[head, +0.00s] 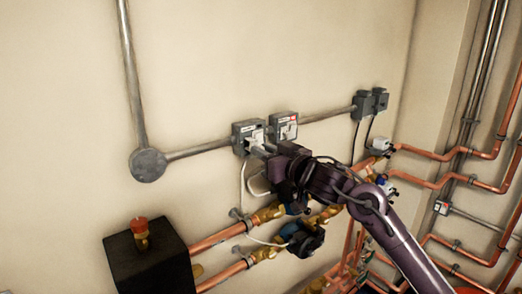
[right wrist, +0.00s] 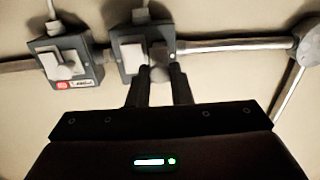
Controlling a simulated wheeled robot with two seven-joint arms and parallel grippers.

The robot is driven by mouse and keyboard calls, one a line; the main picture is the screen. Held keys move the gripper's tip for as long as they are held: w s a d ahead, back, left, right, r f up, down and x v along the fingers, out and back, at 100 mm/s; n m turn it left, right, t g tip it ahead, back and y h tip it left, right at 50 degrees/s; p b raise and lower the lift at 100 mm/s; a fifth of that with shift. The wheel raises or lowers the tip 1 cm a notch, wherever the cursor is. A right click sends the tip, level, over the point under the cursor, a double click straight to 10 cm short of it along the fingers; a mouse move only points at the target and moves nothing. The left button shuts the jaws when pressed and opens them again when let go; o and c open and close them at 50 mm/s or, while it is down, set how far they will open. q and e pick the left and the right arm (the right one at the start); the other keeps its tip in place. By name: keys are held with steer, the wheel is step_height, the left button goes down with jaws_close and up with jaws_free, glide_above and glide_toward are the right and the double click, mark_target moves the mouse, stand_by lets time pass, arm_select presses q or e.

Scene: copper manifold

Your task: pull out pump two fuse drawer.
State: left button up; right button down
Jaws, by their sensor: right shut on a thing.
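Two grey fuse boxes with white fronts are on the wall. The left box (head: 240,131) in the head view is at my right gripper (head: 259,151); the other box (head: 284,127) is just to its right. The right wrist view looks upside down, with the gripped box (right wrist: 128,48) in the middle and the other box (right wrist: 66,62) to its left. My right gripper (right wrist: 160,78) is shut on a small grey drawer piece (right wrist: 158,56) at the box's front edge. The labels are too small to read, so I cannot tell which is pump two. My left gripper is not in view.
A grey conduit (head: 200,149) runs along the wall to a round junction box (head: 148,165). Below are copper pipes (head: 218,238), brass valves and a dark pump (head: 304,240). A black box (head: 150,258) with a red-topped fitting stands lower left. More copper pipes line the right.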

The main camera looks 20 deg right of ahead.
steer(key=c, duration=1.6)
jaws_free()
steer(key=o, duration=0.3)
steer(key=shift+s+d, duration=0.15)
steer(key=shift+s, duration=0.05)
steer(key=b+v, duration=0.3)
steer(key=v, duration=0.4)
steer(key=shift+s, duration=0.4)
steer(key=shift+d, duration=0.1)
